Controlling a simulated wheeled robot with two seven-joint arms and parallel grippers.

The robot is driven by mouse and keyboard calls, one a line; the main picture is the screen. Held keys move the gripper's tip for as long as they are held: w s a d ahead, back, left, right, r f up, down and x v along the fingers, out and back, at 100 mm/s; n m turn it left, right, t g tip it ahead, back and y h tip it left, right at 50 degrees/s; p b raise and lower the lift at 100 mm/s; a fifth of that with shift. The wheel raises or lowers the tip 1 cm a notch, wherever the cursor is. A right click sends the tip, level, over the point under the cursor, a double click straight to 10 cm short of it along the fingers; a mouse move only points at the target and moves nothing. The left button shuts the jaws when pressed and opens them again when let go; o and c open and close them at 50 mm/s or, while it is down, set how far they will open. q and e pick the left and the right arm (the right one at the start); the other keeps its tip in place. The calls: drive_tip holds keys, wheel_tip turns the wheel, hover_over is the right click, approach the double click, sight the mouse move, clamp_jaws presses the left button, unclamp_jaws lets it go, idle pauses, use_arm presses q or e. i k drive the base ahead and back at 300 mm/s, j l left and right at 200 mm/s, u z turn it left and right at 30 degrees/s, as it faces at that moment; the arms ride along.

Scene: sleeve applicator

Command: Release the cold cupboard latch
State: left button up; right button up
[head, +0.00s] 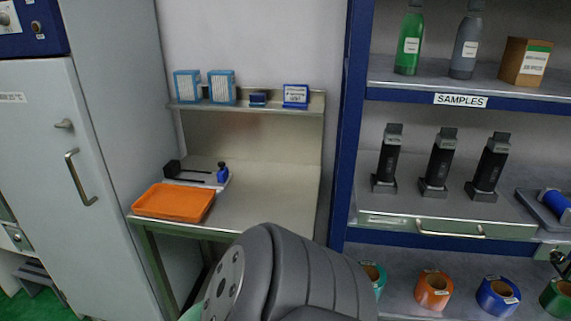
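The cold cupboard (35,90) is probably the tall pale grey cabinet at the far left, with its door closed. Neither gripper can be made out. A large grey link of my own arm fills the bottom middle, well right of the cupboard and apart from it.
A bench (265,195) with an orange tray (173,201) stands right of the cupboard. A blue-framed shelf (440,77) marked SAMPLES holds bottles, dark devices and tape rolls. A small dark object (561,262) at the right edge is unclear. Free air lies before the cupboard door.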

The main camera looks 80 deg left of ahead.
sight(67, 123)
drive_tip(key=u, duration=4.3)
